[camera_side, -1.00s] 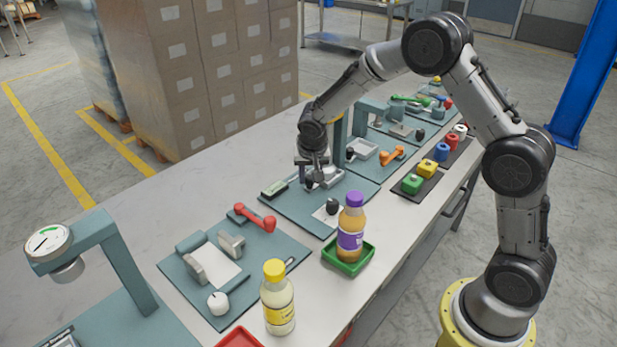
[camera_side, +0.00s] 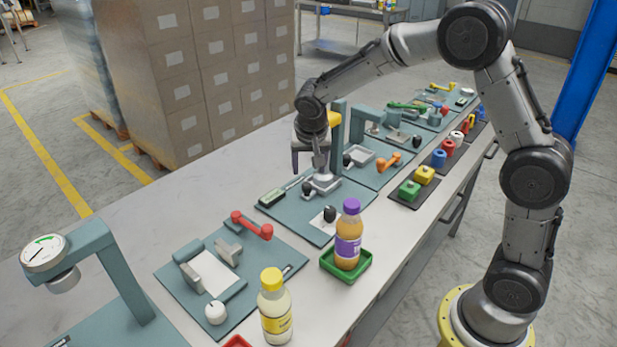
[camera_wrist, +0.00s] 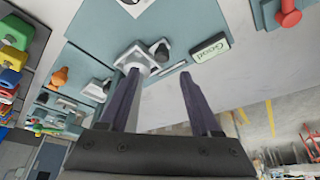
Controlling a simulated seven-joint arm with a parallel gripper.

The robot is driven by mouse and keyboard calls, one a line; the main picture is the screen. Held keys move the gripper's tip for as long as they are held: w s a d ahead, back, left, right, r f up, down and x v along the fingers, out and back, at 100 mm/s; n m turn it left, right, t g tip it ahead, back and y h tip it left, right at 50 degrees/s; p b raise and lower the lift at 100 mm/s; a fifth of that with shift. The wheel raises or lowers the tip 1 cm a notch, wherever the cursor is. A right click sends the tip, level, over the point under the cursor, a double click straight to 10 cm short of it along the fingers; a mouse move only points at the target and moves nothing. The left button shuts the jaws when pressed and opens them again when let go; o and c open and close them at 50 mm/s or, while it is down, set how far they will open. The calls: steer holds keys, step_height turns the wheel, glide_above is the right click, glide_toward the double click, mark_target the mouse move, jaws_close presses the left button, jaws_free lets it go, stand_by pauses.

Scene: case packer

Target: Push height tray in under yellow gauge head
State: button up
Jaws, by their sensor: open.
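A small light-grey tray (camera_side: 323,183) with a black knob (camera_side: 307,188) sits on a teal station plate, just below my gripper; I take it for the height tray. My gripper (camera_side: 310,166) is open and empty, its fingers pointing down above the tray's near side. In the wrist view the tray (camera_wrist: 135,58) and its knob (camera_wrist: 162,50) show beyond the open fingertips (camera_wrist: 160,74); I cannot tell whether a finger touches the tray. The yellow gauge head (camera_side: 334,119) shows just behind my wrist, on a teal column partly hidden by my arm.
A display reading "Good" (camera_wrist: 211,47) lies beside the tray. A purple-capped bottle (camera_side: 348,235) stands in a green tray (camera_side: 360,268) in front. Another teal station with an orange handle (camera_side: 388,161) lies beyond. The bench's left side is bare.

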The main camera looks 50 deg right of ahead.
steer(key=v, duration=0.5)
steer(key=shift+r, duration=0.35)
steer(key=s+r+n+t+y, duration=0.1)
steer(key=s+r+t, duration=0.2)
steer(key=s+r, duration=1.05)
steer(key=s+a+f+n+y, duration=0.1)
steer(key=s+f+n, duration=0.3)
steer(key=s, duration=0.4)
steer(key=s+a+f+n+y, duration=0.1)
steer(key=s+a+f+n, duration=0.2)
steer(key=s, duration=0.4)
steer(key=shift+s+f+n+g, duration=0.3)
steer(key=shift+s+f+n, duration=0.15)
steer(key=shift+f, duration=0.25)
